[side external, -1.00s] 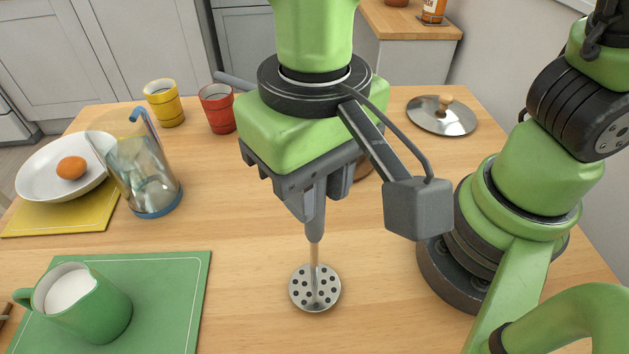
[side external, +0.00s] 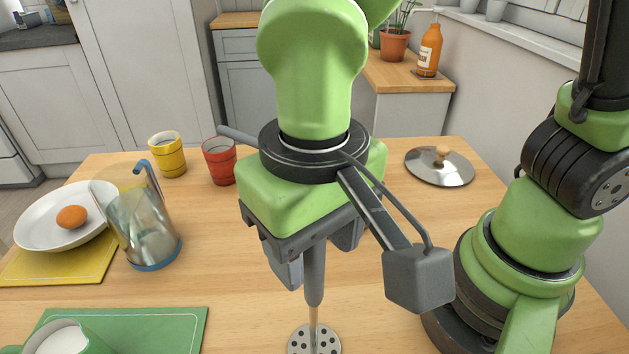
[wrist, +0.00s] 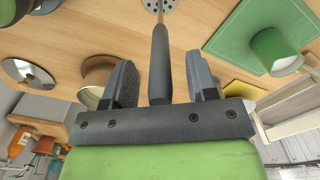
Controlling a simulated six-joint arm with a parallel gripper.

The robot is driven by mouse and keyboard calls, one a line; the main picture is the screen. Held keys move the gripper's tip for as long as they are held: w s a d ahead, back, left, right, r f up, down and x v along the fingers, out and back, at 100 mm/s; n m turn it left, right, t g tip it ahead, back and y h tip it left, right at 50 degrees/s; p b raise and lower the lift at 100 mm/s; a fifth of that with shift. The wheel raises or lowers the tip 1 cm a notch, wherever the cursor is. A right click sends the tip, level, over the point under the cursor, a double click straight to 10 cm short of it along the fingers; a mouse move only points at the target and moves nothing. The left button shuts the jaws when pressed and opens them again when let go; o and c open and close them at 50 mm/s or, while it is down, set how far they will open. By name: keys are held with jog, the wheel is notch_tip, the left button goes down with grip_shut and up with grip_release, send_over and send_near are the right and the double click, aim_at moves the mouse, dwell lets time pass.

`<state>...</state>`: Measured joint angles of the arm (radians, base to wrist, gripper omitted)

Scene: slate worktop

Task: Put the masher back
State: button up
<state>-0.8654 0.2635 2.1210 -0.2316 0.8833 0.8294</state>
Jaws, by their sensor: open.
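The masher has a dark grey handle (side external: 315,272), a thin pale shaft and a round perforated metal disc (side external: 314,342). It stands upright, disc down on the wooden table. In the wrist view its handle (wrist: 160,60) points away between the fingers, and the disc is cut by the top edge. My gripper (wrist: 162,80) is open, with one finger on each side of the handle and a visible gap at both sides. In the side view my gripper (side external: 318,262) hangs over the masher, its body hiding the handle's upper end.
A clear jug (side external: 143,225) with blue trim, a plate (side external: 35,228) with an egg, and yellow (side external: 167,158) and red (side external: 219,163) cups stand left. A green mug (side external: 62,342) is front left. A lid (side external: 440,170) lies right.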

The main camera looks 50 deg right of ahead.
notch_tip(320, 180, up, 11)
jog(key=shift+r, duration=0.1)
jog(key=s+d+m+t+y, duration=0.1)
jog(key=d+t, duration=0.6)
jog(key=d, duration=0.9)
jog(key=shift+s+r+m+y, duration=0.15)
jog(key=shift+s+m+y, duration=0.25)
jog(key=shift+y, duration=0.1)
